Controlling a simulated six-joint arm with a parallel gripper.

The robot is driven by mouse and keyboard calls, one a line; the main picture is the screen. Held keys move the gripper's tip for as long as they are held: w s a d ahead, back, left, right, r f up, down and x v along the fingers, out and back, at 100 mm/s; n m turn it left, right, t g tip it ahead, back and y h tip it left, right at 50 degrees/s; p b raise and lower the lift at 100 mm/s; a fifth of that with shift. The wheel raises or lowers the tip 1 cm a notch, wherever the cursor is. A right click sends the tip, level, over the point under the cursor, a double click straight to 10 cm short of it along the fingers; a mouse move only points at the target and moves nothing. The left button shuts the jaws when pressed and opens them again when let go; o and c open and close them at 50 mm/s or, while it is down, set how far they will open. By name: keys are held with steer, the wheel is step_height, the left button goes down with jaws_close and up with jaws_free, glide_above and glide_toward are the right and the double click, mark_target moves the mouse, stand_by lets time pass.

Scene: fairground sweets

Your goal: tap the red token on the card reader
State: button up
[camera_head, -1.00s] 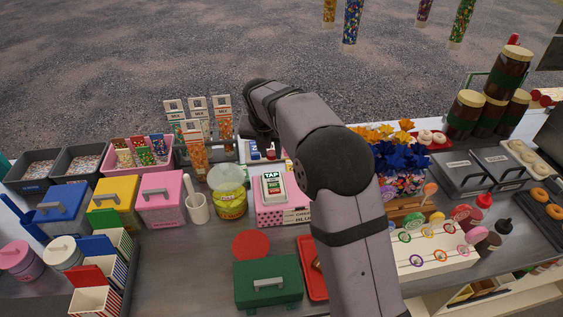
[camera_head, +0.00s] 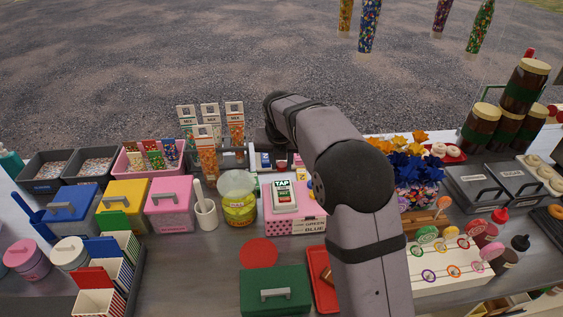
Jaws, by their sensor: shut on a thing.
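The card reader (camera_head: 284,196), a white device with a green screen reading TAP, sits on a pink dotted box (camera_head: 291,221) labelled GREEN and BLUE, left of my arm's elbow. My arm reaches up from the bottom, bends and runs to the back left. Its far end drops behind the counter items, and I cannot make out my gripper's jaws or what is in them. I cannot identify the red token. A flat red disc (camera_head: 258,253) lies on the counter in front of the reader, larger than the reader's face.
Left of the reader stand a yellow jar (camera_head: 239,207) and a white cup (camera_head: 206,215). Behind are tall MIX packs (camera_head: 207,160). In front are a green lidded box (camera_head: 276,291) and a red tray (camera_head: 322,283). A lollipop stand (camera_head: 446,266) is at right.

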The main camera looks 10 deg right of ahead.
mark_target(282, 170)
steer(key=shift+f+b, duration=1.75)
steer(key=shift+f, duration=0.15)
steer(key=shift+f+p, duration=0.1)
steer(key=shift+p, duration=0.2)
steer(key=d+r+p, duration=0.5)
steer(key=r+p, duration=0.4)
stand_by(0.6)
stand_by(1.1)
